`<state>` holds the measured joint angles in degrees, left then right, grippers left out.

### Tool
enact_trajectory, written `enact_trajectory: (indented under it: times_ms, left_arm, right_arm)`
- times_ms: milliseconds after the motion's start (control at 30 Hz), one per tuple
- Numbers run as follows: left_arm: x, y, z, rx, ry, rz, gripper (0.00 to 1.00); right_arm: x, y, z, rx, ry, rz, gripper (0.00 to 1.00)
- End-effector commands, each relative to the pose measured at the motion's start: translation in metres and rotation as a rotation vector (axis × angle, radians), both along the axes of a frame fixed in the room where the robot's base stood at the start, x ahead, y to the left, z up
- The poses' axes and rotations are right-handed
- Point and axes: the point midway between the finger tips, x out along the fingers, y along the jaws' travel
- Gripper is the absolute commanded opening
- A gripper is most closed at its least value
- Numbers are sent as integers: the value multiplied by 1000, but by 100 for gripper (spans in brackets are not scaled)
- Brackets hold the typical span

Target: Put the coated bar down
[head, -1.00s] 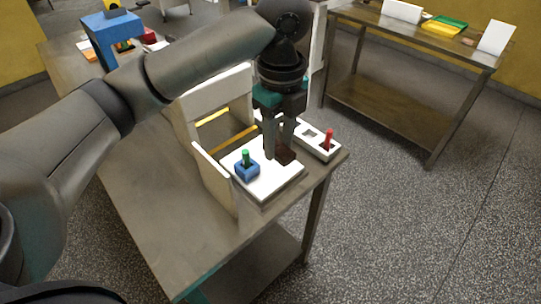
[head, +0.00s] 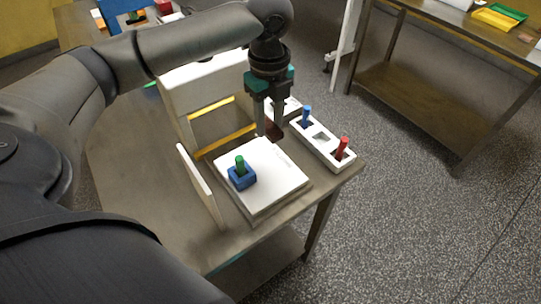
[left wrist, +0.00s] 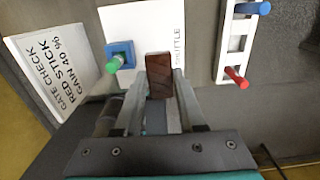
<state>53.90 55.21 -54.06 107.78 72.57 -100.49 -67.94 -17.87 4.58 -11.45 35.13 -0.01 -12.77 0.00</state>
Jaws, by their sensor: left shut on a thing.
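The coated bar (head: 276,131) is a dark brown block between the fingertips of my left gripper (head: 268,132). In the left wrist view the bar (left wrist: 159,76) sits between the two fingers (left wrist: 158,90), long side pointing away from the palm. The gripper hangs pointing down over the far edge of a white plate (head: 276,186), which is marked "SHUTTLE" in the left wrist view (left wrist: 140,25). Whether the bar touches the plate or is above it, I cannot tell. My right gripper is not in view.
A blue block with a green stick (head: 241,178) stands on the plate's left part. A white rack (head: 322,146) with blue and red sticks lies to the right. A white upright card (head: 198,186) stands left, a cream frame with yellow bars (head: 190,105) behind. The plate's front right is clear.

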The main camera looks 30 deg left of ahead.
Motion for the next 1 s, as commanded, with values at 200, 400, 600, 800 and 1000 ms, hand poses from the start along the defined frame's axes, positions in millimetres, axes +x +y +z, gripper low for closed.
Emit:
enact_trajectory:
  times_ms: [200,400,600,800,1000]
  left_arm:
    - [0,0,-46,1,2,0,8]
    - [0,0,-62,0,1,1,8]
    - [0,0,-97,0,2,1,8]
    - [0,0,-113,1,-1,0,8]
    - [0,0,-112,1,-1,0,8]
  right_arm:
    - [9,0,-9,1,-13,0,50]
    - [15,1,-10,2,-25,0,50]
    - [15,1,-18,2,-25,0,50]
    - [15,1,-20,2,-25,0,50]
    - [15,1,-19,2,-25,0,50]
